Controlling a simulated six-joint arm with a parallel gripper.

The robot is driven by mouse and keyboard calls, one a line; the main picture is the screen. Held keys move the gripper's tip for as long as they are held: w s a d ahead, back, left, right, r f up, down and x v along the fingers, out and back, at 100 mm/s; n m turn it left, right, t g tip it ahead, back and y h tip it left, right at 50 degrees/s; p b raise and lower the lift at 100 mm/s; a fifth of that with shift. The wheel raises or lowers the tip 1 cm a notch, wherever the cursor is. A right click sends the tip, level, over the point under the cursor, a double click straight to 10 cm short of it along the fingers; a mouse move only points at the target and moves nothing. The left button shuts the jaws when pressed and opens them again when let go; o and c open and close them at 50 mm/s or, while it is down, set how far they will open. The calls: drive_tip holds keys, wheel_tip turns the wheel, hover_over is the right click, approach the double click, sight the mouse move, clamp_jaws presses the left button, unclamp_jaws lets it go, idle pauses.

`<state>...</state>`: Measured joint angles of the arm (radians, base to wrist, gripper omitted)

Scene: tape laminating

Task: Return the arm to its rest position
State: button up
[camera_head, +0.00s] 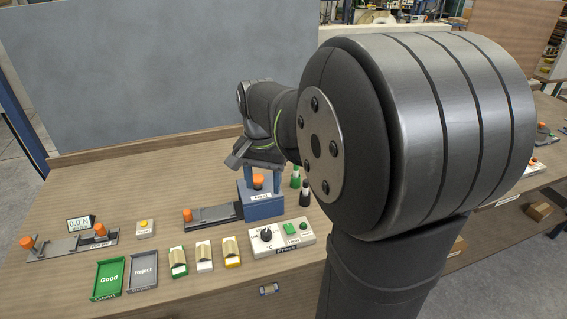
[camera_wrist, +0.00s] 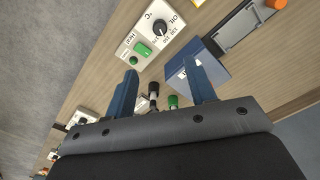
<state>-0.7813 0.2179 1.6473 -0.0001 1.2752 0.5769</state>
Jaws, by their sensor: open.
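My gripper (camera_head: 262,178) hangs at the back middle of the bench, with its blue fingers pointing down near the blue press block (camera_head: 264,207) and its orange knob. In the wrist view the gripper (camera_wrist: 158,75) has its two blue fingers spread apart with nothing between them. The right finger overlaps the blue block (camera_wrist: 210,68) in that picture; I cannot tell the gap between them. My large dark arm links fill the right half of the head view and hide the bench behind them.
The wooden bench (camera_head: 130,180) holds a press control panel (camera_head: 281,238), green Good (camera_head: 109,279) and grey Reject (camera_head: 142,271) trays, several sample holders (camera_head: 204,256), and a force gauge rig (camera_head: 75,242). Black- and green-topped bottles (camera_head: 305,192) stand right of the block. A grey panel (camera_head: 150,70) rises behind.

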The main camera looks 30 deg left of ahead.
sight(266, 232)
wheel_tip(266, 232, down, 18)
drive_tip(key=shift+r, duration=0.25)
idle(0.5)
drive_tip(key=shift+f, duration=0.15)
drive_tip(key=n, duration=1.2)
drive_tip(key=shift+n, duration=2)
idle(0.6)
